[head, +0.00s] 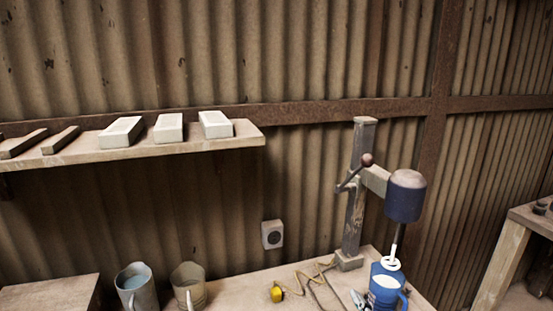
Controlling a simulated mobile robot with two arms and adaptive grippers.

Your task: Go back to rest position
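Neither of my grippers shows in the head view, and no part of my arms can be made out. A wooden post stand (355,205) with a lever and round knob (367,160) stands on the workbench (235,292). It carries a dark blue cylindrical head (405,198). A shaft runs down from the head to a white ring (391,264) over a blue mug (386,288) with pale contents. The mug's bottom is cut off by the frame.
A wall shelf (170,145) holds three pale blocks (168,127) and dark bars (60,140). A grey mug (136,288) and a beige mug (189,287) stand at the bench's left. A yellow piece (277,294) with a cord lies mid-bench. Another table (500,262) stands right.

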